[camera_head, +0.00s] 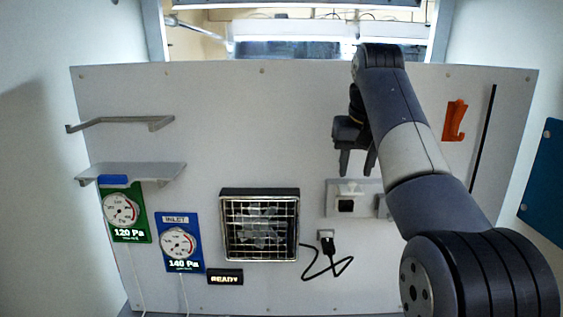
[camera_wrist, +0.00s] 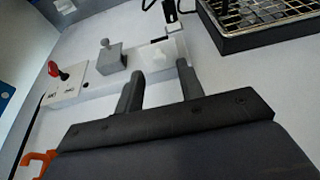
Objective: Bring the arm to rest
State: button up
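My gripper (camera_head: 357,166) hangs in front of the grey panel, above a white socket plate (camera_head: 338,187) in the head view. In the wrist view its two fingers (camera_wrist: 158,84) stand apart with nothing between them, so it is open and empty. My arm reaches up from the lower right and bends over at the top. It hides part of the panel's right side.
A caged fan (camera_head: 260,226) is mounted left of a plugged-in black cord (camera_head: 326,262). Two gauges (camera_head: 124,211) and two shelves (camera_head: 130,171) are at left. An orange hook (camera_head: 454,120) is at right. A red-knobbed switch (camera_wrist: 64,75) shows in the wrist view.

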aim_at(352, 190)
jog(key=x, duration=0.3)
jog(key=shift+f, duration=0.15)
jog(key=shift+s+f+t, duration=0.2)
jog(key=shift+s+t, duration=0.15)
jog(key=shift+t, duration=0.15)
jog(key=shift+s+f+t, duration=0.15)
jog(key=shift+f+t, duration=0.05)
jog(key=shift+t, duration=0.2)
jog(key=shift+f, duration=0.1)
jog(key=shift+s, duration=0.15)
